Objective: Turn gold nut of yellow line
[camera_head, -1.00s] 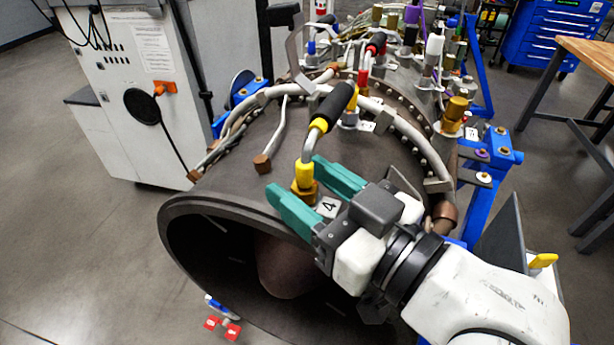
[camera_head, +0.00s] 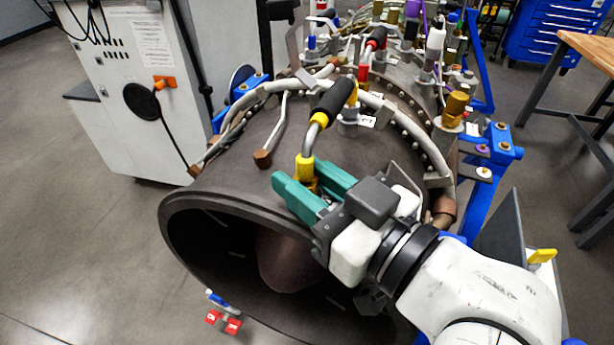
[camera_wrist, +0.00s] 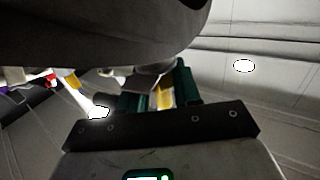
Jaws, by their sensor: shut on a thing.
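The yellow line has a grey bent tube (camera_head: 313,136), yellow collars and a black sleeve (camera_head: 336,96). It rises from the top of the dark turbine casing near its front rim. The gold nut (camera_head: 313,186) is at its foot, below the lower yellow collar (camera_head: 305,168), and is mostly hidden by the fingers. My gripper (camera_head: 302,174) has teal fingers, one on each side of the nut, shut on it. In the wrist view the teal fingers (camera_wrist: 157,92) stand around a yellow-gold part (camera_wrist: 166,95); its detail is dark.
The casing's open front rim (camera_head: 180,212) lies left of and below my gripper. A red-collared line (camera_head: 364,75) and a larger gold fitting (camera_head: 456,105) stand behind and to the right. A white cabinet (camera_head: 120,130) is at left, a wooden-topped table (camera_head: 590,52) at right.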

